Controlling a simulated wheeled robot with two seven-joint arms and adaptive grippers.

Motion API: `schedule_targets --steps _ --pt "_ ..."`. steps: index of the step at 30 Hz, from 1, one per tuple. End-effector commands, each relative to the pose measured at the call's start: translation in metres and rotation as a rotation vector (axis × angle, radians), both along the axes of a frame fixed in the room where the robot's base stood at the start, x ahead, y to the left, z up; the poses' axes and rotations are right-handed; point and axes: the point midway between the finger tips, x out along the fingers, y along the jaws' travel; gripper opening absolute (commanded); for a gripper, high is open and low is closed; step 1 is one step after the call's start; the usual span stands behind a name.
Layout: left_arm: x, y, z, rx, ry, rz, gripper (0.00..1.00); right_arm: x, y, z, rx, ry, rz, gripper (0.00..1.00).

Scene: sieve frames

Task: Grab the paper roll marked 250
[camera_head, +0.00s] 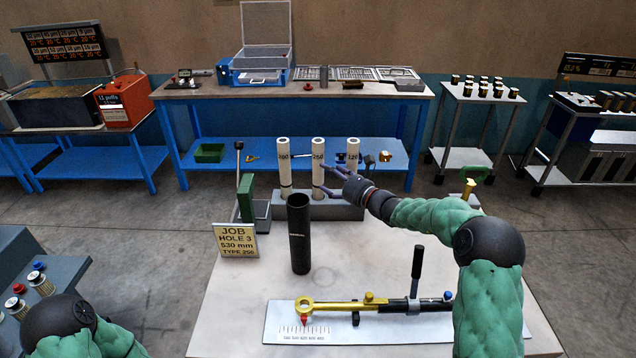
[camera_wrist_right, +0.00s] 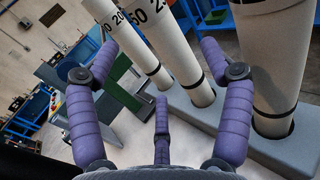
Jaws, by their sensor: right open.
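Three pale paper rolls stand upright in a grey block (camera_head: 338,208) on the table. The middle roll (camera_head: 318,150) reads 250, the left roll (camera_head: 284,155) appears to read 200, and the right roll's (camera_head: 352,150) number is unclear. My right gripper (camera_head: 328,181) is open and empty at the middle roll's lower right, fingers pointing toward it; contact cannot be told. In the right wrist view, the middle roll (camera_wrist_right: 178,55) stands between the spread purple fingers (camera_wrist_right: 145,60), with the large near roll beyond the right finger. My left gripper is out of view.
A green-and-grey device (camera_head: 247,200) is left of the block. A brass-ended tool (camera_head: 375,305) lies on a scaled plate at the front.

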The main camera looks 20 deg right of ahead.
Motion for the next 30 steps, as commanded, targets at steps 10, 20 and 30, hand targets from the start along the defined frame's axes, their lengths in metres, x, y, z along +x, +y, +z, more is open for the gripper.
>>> schedule_targets --steps 10,20,30 --pt "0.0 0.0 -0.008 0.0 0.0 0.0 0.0 0.025 0.013 -0.001 0.0 -0.002 0.001 0.8" --pt "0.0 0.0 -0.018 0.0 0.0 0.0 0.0 0.058 0.031 0.0 0.0 -0.001 0.001 0.8" --pt "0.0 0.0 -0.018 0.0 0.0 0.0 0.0 0.061 0.031 0.002 0.0 -0.001 -0.001 0.69"
